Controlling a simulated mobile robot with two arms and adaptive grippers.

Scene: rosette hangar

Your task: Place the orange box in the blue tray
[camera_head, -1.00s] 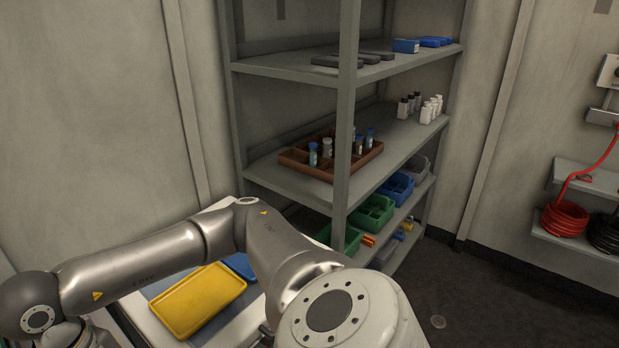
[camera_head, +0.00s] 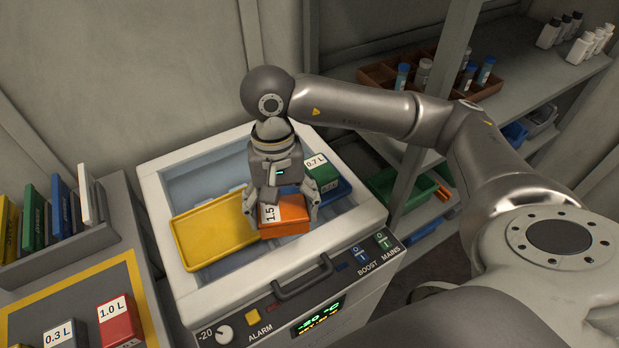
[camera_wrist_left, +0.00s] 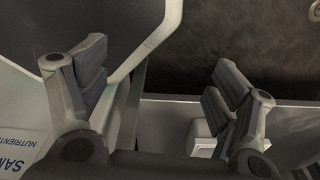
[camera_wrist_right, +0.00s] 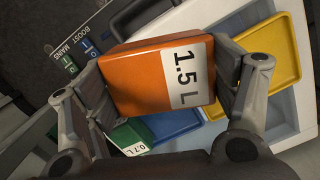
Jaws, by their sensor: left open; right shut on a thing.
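The orange box (camera_head: 285,222), labelled 1.5 L, is held between the fingers of my right gripper (camera_head: 282,212), over the open freezer. It also shows large in the right wrist view (camera_wrist_right: 150,82). The blue tray (camera_head: 335,194) lies in the freezer, partly hidden behind my gripper and the box. A green box (camera_head: 320,170), labelled 0.7 L, stands in that tray. In the right wrist view the blue tray (camera_wrist_right: 178,126) appears beyond the orange box. My left gripper (camera_wrist_left: 155,85) is open and empty; it is not in the head view.
A yellow tray (camera_head: 208,228) lies empty in the freezer at the left. A red box (camera_head: 120,322) and several binders stand at the left. Shelves are at the right.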

